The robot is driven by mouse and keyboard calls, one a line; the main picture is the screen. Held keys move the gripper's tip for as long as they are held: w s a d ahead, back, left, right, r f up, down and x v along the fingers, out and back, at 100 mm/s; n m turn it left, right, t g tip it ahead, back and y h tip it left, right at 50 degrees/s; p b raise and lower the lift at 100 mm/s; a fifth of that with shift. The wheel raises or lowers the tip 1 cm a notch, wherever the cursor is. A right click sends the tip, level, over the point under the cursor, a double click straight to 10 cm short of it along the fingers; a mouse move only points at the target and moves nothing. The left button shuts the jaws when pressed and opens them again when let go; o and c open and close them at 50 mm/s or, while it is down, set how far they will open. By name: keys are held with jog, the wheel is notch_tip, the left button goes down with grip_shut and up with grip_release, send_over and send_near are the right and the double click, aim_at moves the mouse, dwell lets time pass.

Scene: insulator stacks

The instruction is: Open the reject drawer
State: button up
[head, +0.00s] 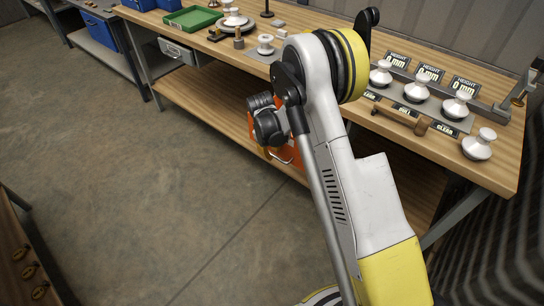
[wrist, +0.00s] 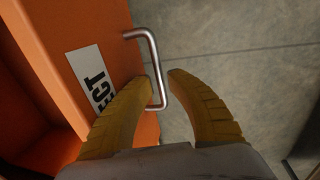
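The reject drawer is orange; its front (wrist: 92,50) bears a white label (wrist: 97,80) with "ECT" legible, the rest hidden by a finger. Its metal bar handle (wrist: 153,62) sticks out to the right in the wrist view. My gripper (wrist: 160,77) has its two yellow fingers apart, with the handle's lower part between the tips. The bar lies close to the left fingertip, with a gap to the right one; I cannot tell whether it touches. In the head view, part of the orange drawer (head: 291,151) shows under the bench edge, mostly hidden by my arm.
The wooden bench (head: 460,150) carries white insulators (head: 415,88), a wooden-handled tool (head: 402,118) and a green tray (head: 193,18). A grey drawer (head: 177,51) hangs under its far end. Open concrete floor (head: 160,160) lies in front. Another wooden unit (head: 25,260) stands at lower left.

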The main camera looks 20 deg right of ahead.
jog(key=shift+f, duration=0.5)
grip_shut()
jog(key=s+a+b, duration=0.1)
jog(key=s+a, duration=0.3)
jog(key=a, duration=0.2)
jog(key=shift+s+a, duration=0.15)
jog(key=shift+s, duration=0.15)
jog(key=shift+c, duration=2.1)
grip_release()
